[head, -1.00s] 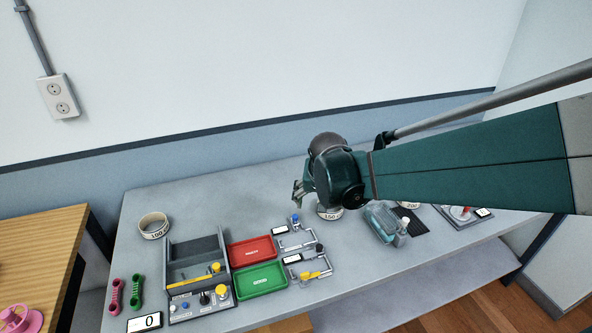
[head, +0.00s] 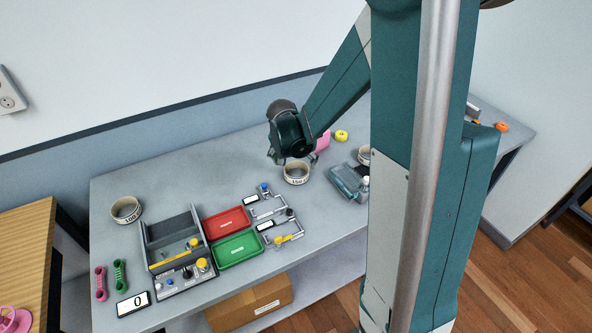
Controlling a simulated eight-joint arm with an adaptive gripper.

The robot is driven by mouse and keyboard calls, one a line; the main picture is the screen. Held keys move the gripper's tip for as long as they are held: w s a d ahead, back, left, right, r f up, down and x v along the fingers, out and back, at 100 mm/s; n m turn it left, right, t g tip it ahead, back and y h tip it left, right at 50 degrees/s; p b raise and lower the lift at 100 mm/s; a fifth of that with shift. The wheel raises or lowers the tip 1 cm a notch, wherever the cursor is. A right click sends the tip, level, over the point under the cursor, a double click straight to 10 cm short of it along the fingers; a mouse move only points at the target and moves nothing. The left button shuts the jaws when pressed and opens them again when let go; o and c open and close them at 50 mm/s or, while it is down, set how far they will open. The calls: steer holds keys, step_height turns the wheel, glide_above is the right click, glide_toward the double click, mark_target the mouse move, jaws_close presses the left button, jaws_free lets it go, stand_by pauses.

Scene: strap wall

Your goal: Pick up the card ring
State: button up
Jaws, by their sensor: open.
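Three pale card-like rings show on the grey table in the head view. One marked 100 (head: 126,210) stands at the far left. One marked 150 (head: 297,178) sits right by my gripper (head: 292,161), just in front of and below it. A third ring (head: 364,156) at the right is partly hidden by my arm. My gripper points down, with its fingers spread and empty. Its fingertips are near the back rim of the 150 ring; I cannot tell whether they touch it.
A red tray (head: 227,222) and a green tray (head: 239,248) lie left of the ring, beside a grey organiser (head: 174,240). Small latch fixtures (head: 268,207) stand in front of it. A teal clear-lidded box (head: 344,182) is close on its right. The table behind left is clear.

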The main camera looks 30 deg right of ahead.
mark_target(296, 163)
steer(key=shift+w+d+f, duration=0.2)
steer(key=shift+d+f, duration=0.05)
stand_by(0.3)
steer(key=shift+x, duration=1.3)
steer(key=shift+b+x, duration=0.45)
steer(key=shift+x, duration=2.15)
steer(key=shift+a, duration=0.15)
steer(key=c, duration=0.8)
